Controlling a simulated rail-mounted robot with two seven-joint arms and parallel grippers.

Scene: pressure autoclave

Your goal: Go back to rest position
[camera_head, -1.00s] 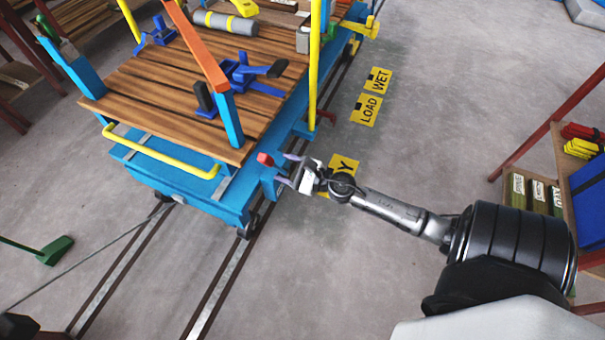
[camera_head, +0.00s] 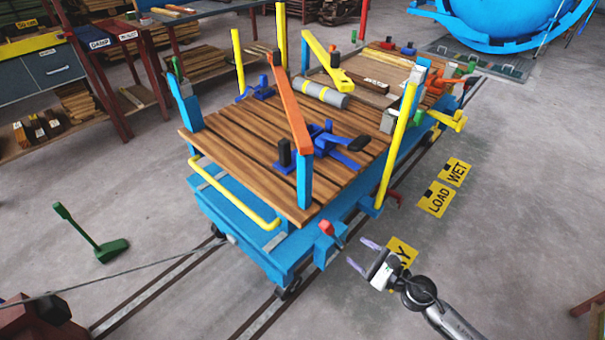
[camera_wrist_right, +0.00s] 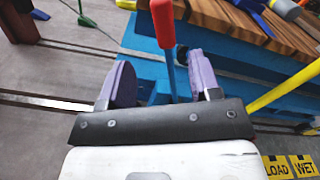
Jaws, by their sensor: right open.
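My right gripper (camera_head: 364,256) is open and empty at the near right corner of the blue cart (camera_head: 240,229). Its two purple fingertips also show apart in the right wrist view (camera_wrist_right: 165,82). A red-tipped lever (camera_head: 328,229) on the cart's corner stands just left of the gripper in the head view. In the right wrist view the red handle (camera_wrist_right: 163,22) appears beyond and between the fingers; the gripper is not closed on it. My left gripper is not in view.
The cart with its wooden deck (camera_head: 240,130) stands on floor rails (camera_head: 130,304). Yellow floor signs, LOAD (camera_head: 436,199) and WET (camera_head: 455,171), lie at right. A green floor lever (camera_head: 110,250) is at left. Workbenches stand at back left. Floor to the right is mostly open.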

